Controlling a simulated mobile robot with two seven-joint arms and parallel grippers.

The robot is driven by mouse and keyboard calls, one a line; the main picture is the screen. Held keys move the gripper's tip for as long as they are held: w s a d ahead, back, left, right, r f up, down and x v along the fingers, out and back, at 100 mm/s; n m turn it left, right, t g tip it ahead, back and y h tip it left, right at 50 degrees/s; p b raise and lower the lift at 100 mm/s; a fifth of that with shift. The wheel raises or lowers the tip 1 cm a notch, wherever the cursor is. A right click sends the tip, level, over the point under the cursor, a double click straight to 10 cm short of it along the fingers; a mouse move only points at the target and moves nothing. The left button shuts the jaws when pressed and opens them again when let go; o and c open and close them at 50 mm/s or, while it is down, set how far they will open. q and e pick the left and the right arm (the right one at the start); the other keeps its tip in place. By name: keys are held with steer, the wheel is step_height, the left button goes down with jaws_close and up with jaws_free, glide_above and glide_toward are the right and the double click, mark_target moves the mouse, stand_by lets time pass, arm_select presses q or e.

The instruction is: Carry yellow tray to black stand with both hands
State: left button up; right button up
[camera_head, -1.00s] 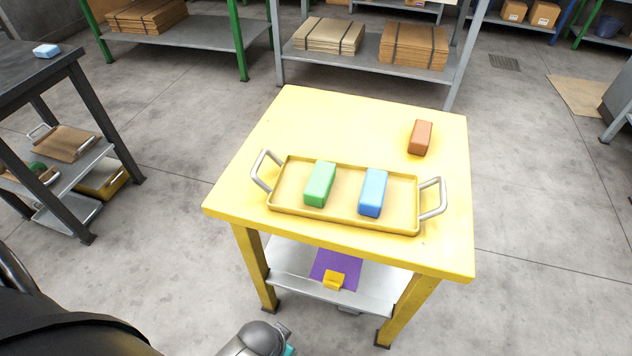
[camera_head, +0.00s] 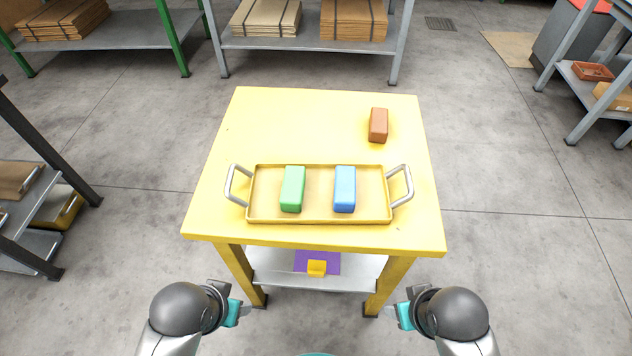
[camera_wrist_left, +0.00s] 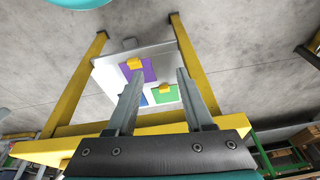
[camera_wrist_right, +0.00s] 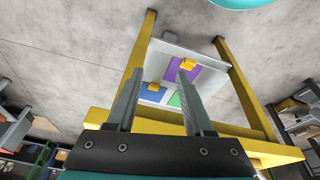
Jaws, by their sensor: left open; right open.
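The yellow tray (camera_head: 318,214) lies flat on the yellow table (camera_head: 290,120), with a grey handle at its left end (camera_head: 232,185) and another at its right end (camera_head: 406,186). A green block (camera_head: 293,189) and a blue block (camera_head: 345,189) stand on it. My left gripper (camera_head: 245,307) is in front of the table, low and left, apart from the tray. It is open and empty in the left wrist view (camera_wrist_left: 157,82). My right gripper (camera_head: 393,307) is in front of the table on the right, also open and empty in the right wrist view (camera_wrist_right: 162,82). The black stand at the left edge shows only partly (camera_head: 45,150).
A brown block (camera_head: 378,125) stands on the table behind the tray's right part. The table's lower shelf (camera_head: 270,270) holds a purple sheet and a small yellow piece (camera_head: 317,268). Grey shelves with cardboard stand behind. The floor beside the table is clear.

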arm_select(q)
step_height(320, 180, up, 6)
steer(key=p, duration=0.1)
arm_select(e)
step_height(320, 180, up, 6)
arm_select(q)
steer(key=n+t+h, duration=0.1)
steer(key=n+h, duration=0.1)
steer(key=n, duration=0.1)
glide_toward(228, 177)
steer(key=d+v, duration=0.1)
steer(key=v, duration=0.3)
arm_select(e)
steer(key=m+t+y, duration=0.1)
steer(key=m+y, duration=0.1)
glide_toward(410, 179)
steer(key=a+v, duration=0.1)
steer(key=v, duration=0.3)
arm_select(q)
steer(key=shift+s+a+r+p, duration=0.2)
steer(key=shift+s+a+p, duration=0.1)
steer(key=shift+a+p, duration=0.1)
arm_select(e)
steer(key=shift+s+d+r, duration=0.25)
steer(key=shift+s+d, duration=0.05)
steer(key=shift+d, duration=0.2)
